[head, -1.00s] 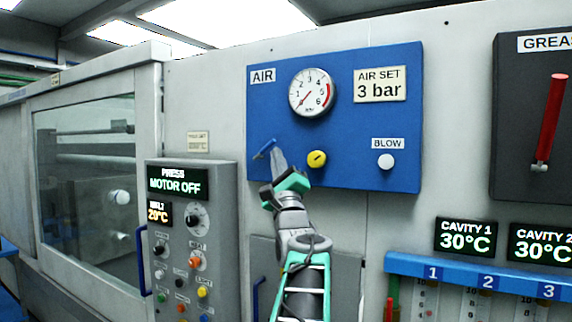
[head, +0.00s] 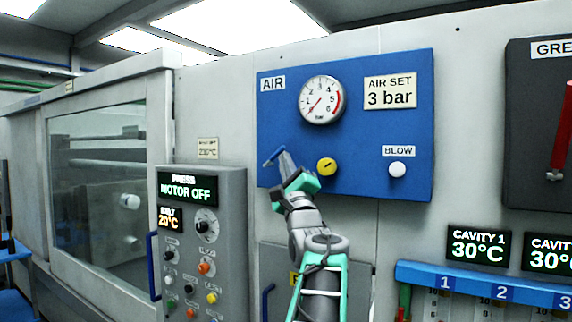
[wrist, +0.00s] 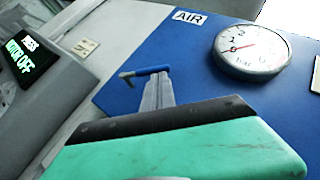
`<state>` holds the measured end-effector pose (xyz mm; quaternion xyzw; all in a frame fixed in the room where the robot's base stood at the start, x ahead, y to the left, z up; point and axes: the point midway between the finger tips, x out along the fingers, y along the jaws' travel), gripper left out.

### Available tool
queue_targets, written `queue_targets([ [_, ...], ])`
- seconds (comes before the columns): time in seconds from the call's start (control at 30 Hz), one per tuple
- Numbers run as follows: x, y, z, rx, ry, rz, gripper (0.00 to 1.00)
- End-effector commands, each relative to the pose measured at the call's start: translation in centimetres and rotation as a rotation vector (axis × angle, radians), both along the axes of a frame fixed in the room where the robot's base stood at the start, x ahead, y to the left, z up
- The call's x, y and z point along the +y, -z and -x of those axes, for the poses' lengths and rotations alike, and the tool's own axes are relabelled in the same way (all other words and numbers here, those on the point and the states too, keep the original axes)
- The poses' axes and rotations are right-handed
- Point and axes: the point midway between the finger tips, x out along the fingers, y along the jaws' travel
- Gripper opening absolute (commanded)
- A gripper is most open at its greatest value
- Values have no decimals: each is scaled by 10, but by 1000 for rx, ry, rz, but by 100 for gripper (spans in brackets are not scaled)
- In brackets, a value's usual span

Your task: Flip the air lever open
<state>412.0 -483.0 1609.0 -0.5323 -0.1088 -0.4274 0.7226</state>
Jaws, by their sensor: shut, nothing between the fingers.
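The blue air lever (head: 272,157) is at the left edge of the blue air panel (head: 375,125), below the AIR label. It also shows in the wrist view (wrist: 146,72), lying roughly level, with its bent end at the left. My gripper (head: 287,160) is shut and empty, its tips right beside the lever in the head view. In the wrist view the shut fingers (wrist: 157,92) reach up to just below the lever. I cannot tell whether they touch it. The gauge (head: 321,100) needle points to the low end of the scale.
A yellow knob (head: 326,167) sits right of my gripper, and a white BLOW button (head: 397,169) is farther right. A grey control box (head: 203,240) reading MOTOR OFF juts out at the lower left. A blue rack (head: 480,285) stands at the lower right.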

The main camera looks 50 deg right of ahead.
Motion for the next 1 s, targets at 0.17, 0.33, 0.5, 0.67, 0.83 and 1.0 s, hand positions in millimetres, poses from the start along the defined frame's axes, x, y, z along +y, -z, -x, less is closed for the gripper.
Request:
queue_targets([
  [0.17,0,-4,0,34,-1,4,0],
  [0.33,0,-8,-2,57,0,7,0],
  [0.5,1,-16,-5,57,-2,6,0],
  [0.67,1,-26,-9,56,-1,7,0],
  [0.83,2,-36,-15,56,-1,8,0],
  [1.0,3,-42,-21,55,-1,7,0],
])
